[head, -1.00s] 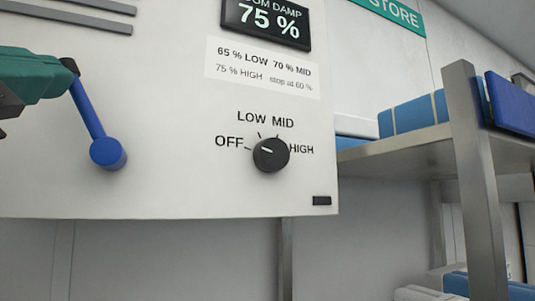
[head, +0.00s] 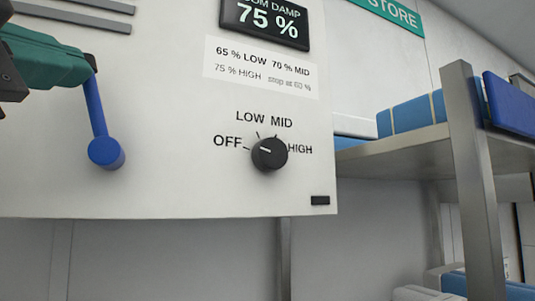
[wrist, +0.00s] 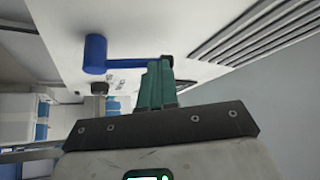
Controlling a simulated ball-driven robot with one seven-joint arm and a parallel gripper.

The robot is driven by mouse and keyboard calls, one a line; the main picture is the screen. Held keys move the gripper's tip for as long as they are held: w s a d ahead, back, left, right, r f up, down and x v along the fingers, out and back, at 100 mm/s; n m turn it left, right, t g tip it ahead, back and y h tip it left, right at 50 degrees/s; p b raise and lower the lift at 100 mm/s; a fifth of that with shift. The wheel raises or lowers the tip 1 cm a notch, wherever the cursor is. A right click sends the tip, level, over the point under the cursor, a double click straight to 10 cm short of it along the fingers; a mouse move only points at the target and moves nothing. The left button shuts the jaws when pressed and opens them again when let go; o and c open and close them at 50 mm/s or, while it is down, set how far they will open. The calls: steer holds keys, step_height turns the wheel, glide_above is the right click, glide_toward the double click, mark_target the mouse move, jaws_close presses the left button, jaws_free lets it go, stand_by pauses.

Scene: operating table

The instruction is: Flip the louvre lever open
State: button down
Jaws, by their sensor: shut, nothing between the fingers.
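The blue louvre lever (head: 98,115) is on the white wall panel in the head view. Its round hub (head: 105,152) is at the bottom, and its arm points up, leaning slightly left. My gripper (head: 88,66) has teal fingers that are shut and empty. The fingertips are at the lever's upper end on its left side and seem to touch it; they partly cover that end. In the wrist view the lever (wrist: 125,61) runs from its hub at left to my shut fingertips (wrist: 160,65).
Dark louvre slats (head: 75,14) are at the panel's upper left. A black dial (head: 270,154) is right of the lever, below a display (head: 266,20) reading 75 %. A metal shelf (head: 410,146) with blue packs stands at right. The panel between lever and dial is clear.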

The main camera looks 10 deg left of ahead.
steer(key=m, duration=0.1)
steer(key=w+d+r+m+g+h+p, duration=0.1)
steer(key=m, duration=0.1)
steer(key=d+m+g, duration=0.1)
steer(key=m, duration=0.1)
steer(key=shift+w+d+r+h, duration=0.15)
steer(key=shift+r+h, duration=0.1)
steer(key=shift+h, duration=0.15)
steer(key=shift+w+d+f+m+g+p, duration=0.1)
steer(key=shift+w+d+m+g+p, duration=0.25)
steer(key=shift+w+d+m+g, duration=0.35)
steer(key=shift+s+d, duration=0.15)
